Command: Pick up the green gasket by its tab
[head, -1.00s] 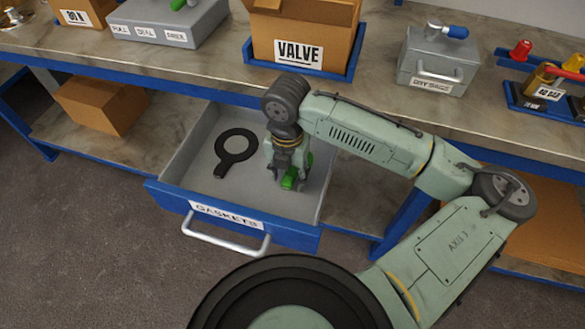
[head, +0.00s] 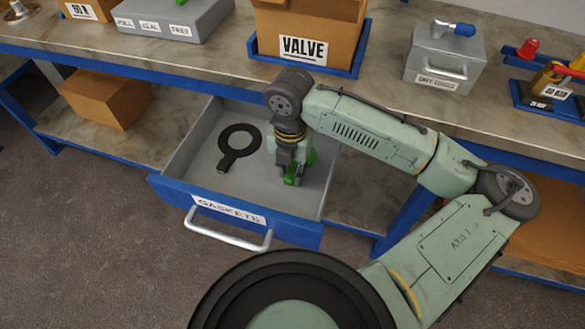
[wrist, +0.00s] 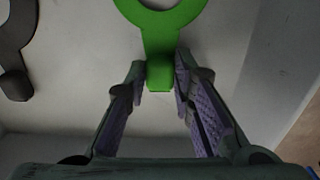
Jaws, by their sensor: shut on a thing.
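The green gasket (head: 312,158) is in the right part of the open drawer, partly hidden behind my gripper. In the wrist view, the lower part of its ring and its tab (wrist: 160,50) show, with the tab pointing toward me. My gripper (head: 291,180) points down into the drawer. In the wrist view, my fingertips (wrist: 160,76) are on either side of the tab end, shut on it. The gasket appears to be at or close to the drawer floor; I cannot tell if there is a gap.
A black gasket (head: 239,136) lies to the left on the drawer floor. The drawer (head: 182,199) has raised walls and a front handle (head: 228,236). Above it is the workbench edge, with a VALVE box (head: 304,20) and a grey metal case (head: 440,60) on the bench.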

